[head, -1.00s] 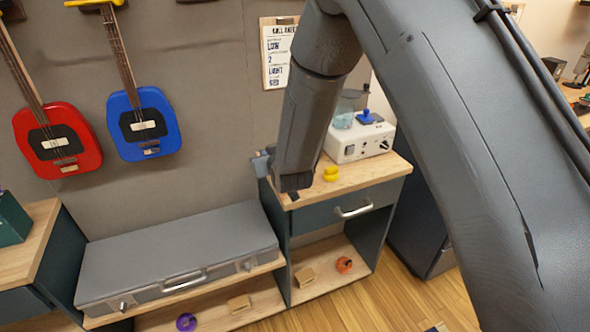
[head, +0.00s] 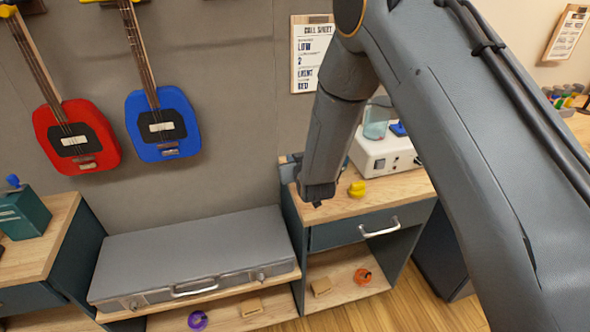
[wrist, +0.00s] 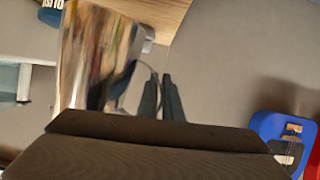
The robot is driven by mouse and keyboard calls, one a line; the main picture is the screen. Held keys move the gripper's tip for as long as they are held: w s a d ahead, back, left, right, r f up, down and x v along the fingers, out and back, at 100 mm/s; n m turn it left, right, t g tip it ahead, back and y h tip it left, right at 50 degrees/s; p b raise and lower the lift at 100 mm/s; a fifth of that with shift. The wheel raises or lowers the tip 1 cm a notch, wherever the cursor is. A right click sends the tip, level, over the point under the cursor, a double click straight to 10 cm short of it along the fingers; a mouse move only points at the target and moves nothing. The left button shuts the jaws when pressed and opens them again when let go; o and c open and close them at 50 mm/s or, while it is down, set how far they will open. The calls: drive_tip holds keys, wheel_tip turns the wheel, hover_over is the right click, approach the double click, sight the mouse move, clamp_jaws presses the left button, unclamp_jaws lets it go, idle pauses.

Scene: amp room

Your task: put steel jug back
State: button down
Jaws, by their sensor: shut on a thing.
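My gripper (wrist: 162,92) shows there as two dark fingers close together at the jug's handle side, shut on the jug. In the head view my wrist hangs in front of the drawer cabinet (head: 385,196). My arm hides most of the jug there; I cannot tell whether the small grey piece left of my wrist is part of it.
A white device (head: 383,156) and a yellow object (head: 357,189) stand on the cabinet top. A grey case (head: 190,255) lies on the low shelf at left. Red (head: 77,138) and blue (head: 163,125) guitars hang on the wall. A wooden surface (wrist: 150,14) shows in the wrist view.

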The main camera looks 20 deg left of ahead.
drive_tip(key=shift+f+p, duration=0.7)
drive_tip(key=shift+f, duration=1.6)
drive_tip(key=c, duration=1.9)
unclamp_jaws()
drive_tip(key=shift+s, duration=0.15)
